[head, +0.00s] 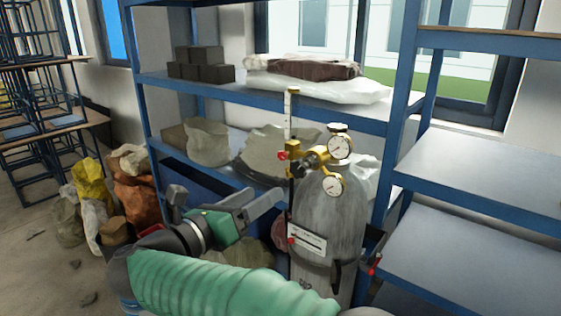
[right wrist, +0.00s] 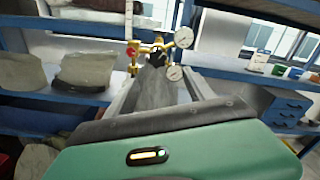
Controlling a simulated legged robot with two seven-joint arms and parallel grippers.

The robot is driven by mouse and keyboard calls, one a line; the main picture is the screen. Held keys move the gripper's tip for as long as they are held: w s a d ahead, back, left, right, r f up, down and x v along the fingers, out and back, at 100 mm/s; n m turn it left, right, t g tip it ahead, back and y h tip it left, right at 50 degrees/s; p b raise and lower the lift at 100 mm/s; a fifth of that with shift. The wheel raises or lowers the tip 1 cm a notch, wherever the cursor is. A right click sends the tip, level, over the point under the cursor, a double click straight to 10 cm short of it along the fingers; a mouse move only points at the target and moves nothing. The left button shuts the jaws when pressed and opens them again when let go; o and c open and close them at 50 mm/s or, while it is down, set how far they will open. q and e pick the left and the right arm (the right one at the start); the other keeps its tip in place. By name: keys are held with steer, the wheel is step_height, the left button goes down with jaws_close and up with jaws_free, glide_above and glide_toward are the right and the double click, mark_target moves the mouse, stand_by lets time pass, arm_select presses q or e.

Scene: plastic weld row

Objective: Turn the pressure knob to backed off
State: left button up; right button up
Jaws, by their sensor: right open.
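A grey gas cylinder (head: 325,235) stands upright in front of the shelving. A brass regulator (head: 297,152) sits on its top with two round white gauges (head: 340,146). The pressure knob (head: 311,158) is a dark knob on the regulator's front; it also shows in the right wrist view (right wrist: 157,60). My right gripper (head: 265,200) is open and empty, left of the cylinder and below the regulator. In the right wrist view its fingers (right wrist: 160,85) point toward the regulator, with the knob just beyond them, apart. My left gripper is out of view.
Blue shelving (head: 262,110) with wrapped bundles and dark blocks (head: 200,65) stands close behind the cylinder. Empty shelves (head: 485,180) are at the right. Sacks (head: 135,185) lie on the floor at the left. A clear tube (head: 291,115) rises beside the regulator.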

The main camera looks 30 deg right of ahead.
steer(key=p, duration=0.2)
glide_toward(296, 172)
steer(key=s+d+r, duration=0.1)
steer(key=w+d, duration=0.1)
steer(key=d, duration=0.1)
steer(key=w+d+p, duration=0.1)
steer(key=w+d, duration=0.1)
steer(key=w+d+p, duration=0.1)
steer(key=w+d, duration=0.1)
steer(key=shift+d+f, duration=0.25)
steer(key=shift+d+r+p, duration=0.1)
steer(key=shift+d+p, duration=0.25)
steer(key=shift+s+d, duration=0.2)
steer(key=shift+d, duration=0.4)
steer(key=shift+w+d+f, duration=0.15)
steer(key=shift+d+f, duration=0.1)
steer(key=shift+d, duration=0.1)
steer(key=shift+w+d+f, duration=0.1)
steer(key=shift+w, duration=0.05)
steer(key=c, duration=0.4)
steer(key=shift+a, duration=0.2)
steer(key=c, duration=0.5)
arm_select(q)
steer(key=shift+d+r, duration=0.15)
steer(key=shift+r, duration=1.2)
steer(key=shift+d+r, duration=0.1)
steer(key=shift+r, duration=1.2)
arm_select(e)
steer(key=c, duration=0.5)
